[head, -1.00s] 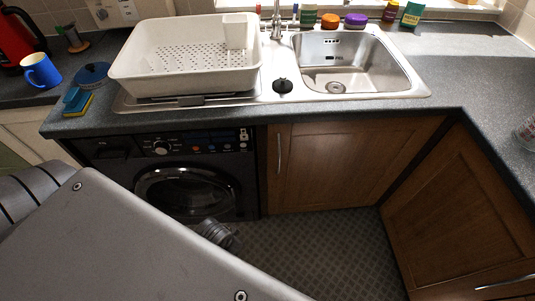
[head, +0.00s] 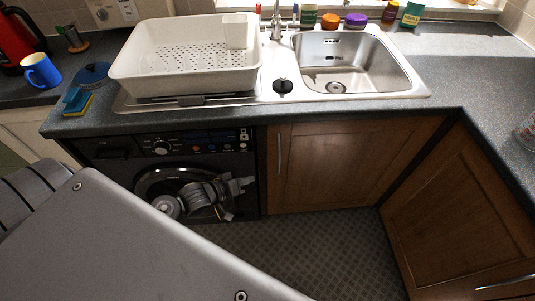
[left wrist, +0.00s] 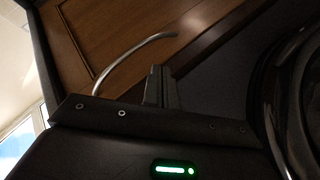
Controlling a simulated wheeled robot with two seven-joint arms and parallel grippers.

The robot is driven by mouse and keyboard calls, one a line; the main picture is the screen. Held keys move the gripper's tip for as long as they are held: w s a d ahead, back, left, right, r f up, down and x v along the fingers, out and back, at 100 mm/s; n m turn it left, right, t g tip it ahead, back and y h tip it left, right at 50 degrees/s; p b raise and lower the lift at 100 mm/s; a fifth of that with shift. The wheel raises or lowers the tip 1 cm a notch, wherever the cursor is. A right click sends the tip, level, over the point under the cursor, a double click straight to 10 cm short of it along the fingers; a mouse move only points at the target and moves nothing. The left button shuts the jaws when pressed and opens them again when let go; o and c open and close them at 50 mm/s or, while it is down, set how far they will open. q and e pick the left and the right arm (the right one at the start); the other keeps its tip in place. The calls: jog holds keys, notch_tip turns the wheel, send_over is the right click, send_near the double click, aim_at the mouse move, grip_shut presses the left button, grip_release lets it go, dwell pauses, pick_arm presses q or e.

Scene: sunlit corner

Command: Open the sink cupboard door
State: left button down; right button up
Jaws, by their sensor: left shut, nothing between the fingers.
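The sink cupboard door (head: 340,165) is a brown wooden panel under the sink, shut flush in its frame. Its silver bar handle (head: 279,153) stands upright near the door's left edge. My left gripper (head: 246,183) is in front of the washing machine, to the left of the handle and a little lower, apart from it. In the left wrist view the gripper's fingers (left wrist: 161,87) are together with nothing between them. There the curved handle (left wrist: 130,55) and the wooden door (left wrist: 110,30) lie just beyond the fingertips. My right gripper is not in view.
The black washing machine (head: 105,165) stands left of the door. The grey worktop (head: 330,113) overhangs above. Another wooden cupboard (head: 460,200) stands at an angle on the right. The patterned floor (head: 320,245) before the door is clear.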

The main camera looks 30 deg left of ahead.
pick_arm(q)
jog(key=w+a+r+n+t+h, duration=0.2)
jog(key=a+r+n+h, duration=0.1)
jog(key=r+n+h, duration=0.15)
jog(key=w+d+h, duration=0.1)
jog(key=w+d, duration=0.4)
jog(key=w, duration=0.2)
jog(key=shift+w+d+n+p, duration=0.3)
jog(key=shift+w+d+n, duration=0.1)
jog(key=shift+n, duration=0.05)
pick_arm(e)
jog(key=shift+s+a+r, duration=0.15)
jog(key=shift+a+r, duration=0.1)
pick_arm(q)
jog(key=shift+h, duration=0.25)
